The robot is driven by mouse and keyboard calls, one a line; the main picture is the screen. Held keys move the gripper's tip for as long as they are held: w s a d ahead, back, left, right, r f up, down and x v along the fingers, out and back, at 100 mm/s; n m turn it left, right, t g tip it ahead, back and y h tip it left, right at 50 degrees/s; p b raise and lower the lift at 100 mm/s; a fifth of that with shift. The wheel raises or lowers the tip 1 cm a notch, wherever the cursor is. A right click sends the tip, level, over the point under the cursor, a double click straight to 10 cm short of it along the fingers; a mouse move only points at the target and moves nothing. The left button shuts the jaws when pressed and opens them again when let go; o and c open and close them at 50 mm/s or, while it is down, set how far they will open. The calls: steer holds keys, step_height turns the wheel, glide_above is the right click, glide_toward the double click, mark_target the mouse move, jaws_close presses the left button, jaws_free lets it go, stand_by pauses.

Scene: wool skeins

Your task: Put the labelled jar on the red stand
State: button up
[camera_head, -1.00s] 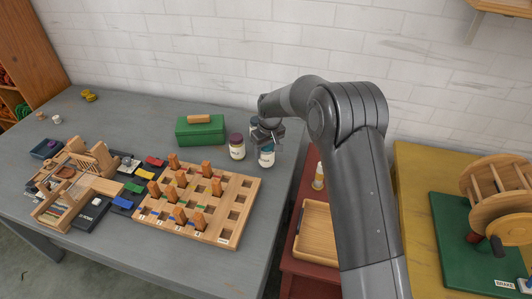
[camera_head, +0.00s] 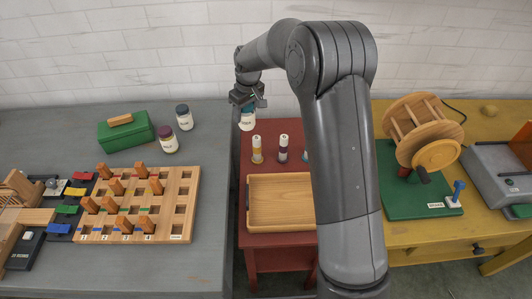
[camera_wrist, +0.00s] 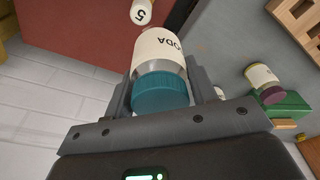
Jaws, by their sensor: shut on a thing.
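My gripper (camera_head: 247,101) is shut on a white jar with a teal lid, the labelled jar (camera_head: 247,120). In the wrist view the jar (camera_wrist: 160,60) sits between the two fingers, and its label shows the letters "ODA". In the head view the jar hangs in the air near the back left corner of the red stand (camera_head: 270,268). The red stand also shows below the jar in the wrist view (camera_wrist: 75,35). Whether the jar touches anything is not clear, but it looks raised.
On the red stand are a wooden tray (camera_head: 250,215) and small bottles (camera_head: 257,150), (camera_head: 283,148). The grey table (camera_head: 215,255) holds two other jars (camera_head: 167,140), (camera_head: 184,118), a green box (camera_head: 125,135) and a wooden peg board (camera_head: 187,232). A yellow table (camera_head: 425,232) stands right.

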steer(key=w+d+f+m, duration=0.2)
steer(key=w+d+f, duration=0.1)
steer(key=d, duration=0.6)
steer(key=w+d+f+m, duration=0.2)
steer(key=w+d+f, duration=0.2)
steer(key=d, duration=0.5)
steer(key=shift+h, duration=0.3)
steer(key=shift+d+f, duration=0.2)
steer(key=shift+f, duration=1.45)
steer(key=shift+d+f, duration=0.2)
steer(key=shift+f, duration=1.4)
steer(key=shift+d+f, duration=0.2)
steer(key=shift+f, duration=1.45)
steer(key=shift+f, duration=0.15)
steer(key=o, duration=1.1)
